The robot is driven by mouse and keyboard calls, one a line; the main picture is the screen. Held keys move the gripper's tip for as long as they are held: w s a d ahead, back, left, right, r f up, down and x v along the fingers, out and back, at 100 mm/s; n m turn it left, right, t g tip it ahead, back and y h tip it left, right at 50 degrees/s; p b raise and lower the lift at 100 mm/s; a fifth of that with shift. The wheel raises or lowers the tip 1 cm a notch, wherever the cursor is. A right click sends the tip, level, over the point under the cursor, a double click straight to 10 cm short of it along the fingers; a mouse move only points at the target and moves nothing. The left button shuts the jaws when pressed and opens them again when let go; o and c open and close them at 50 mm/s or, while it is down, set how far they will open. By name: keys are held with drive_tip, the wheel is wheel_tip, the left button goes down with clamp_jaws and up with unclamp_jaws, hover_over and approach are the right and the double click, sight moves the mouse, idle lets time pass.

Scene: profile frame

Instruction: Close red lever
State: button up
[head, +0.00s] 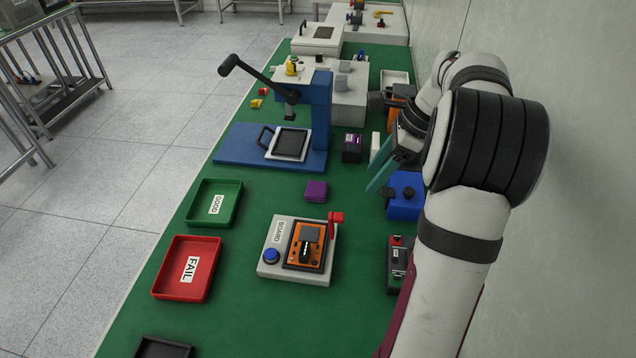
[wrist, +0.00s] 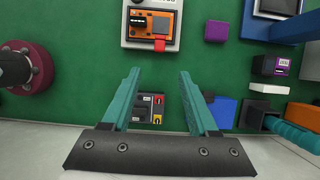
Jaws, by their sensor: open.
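The red lever (head: 336,220) stands up at the right edge of a grey board station (head: 265,268) in the head view. In the wrist view the red lever (wrist: 160,45) shows at the lower edge of the board station (wrist: 128,42). An orange device (head: 305,246) lies on the station, and a blue round button (head: 271,256) is at its left corner. My gripper (head: 376,182) is open and empty, with teal fingers. In the wrist view its fingertips (wrist: 159,72) point toward the station and are apart from the lever.
A green GOOD tray (head: 233,207) and a red FAIL tray (head: 211,270) lie left of the station. A purple block (head: 316,191) sits behind it. A blue press (head: 318,115) stands farther back. Green mat between station and press is mostly free.

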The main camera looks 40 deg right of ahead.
sight(341, 216)
drive_tip(key=x, duration=1.3)
drive_tip(key=shift+w+a+f, duration=0.1)
drive_tip(key=shift+a+f, duration=0.05)
drive_tip(key=shift+f, duration=0.1)
clamp_jaws()
idle(0.5)
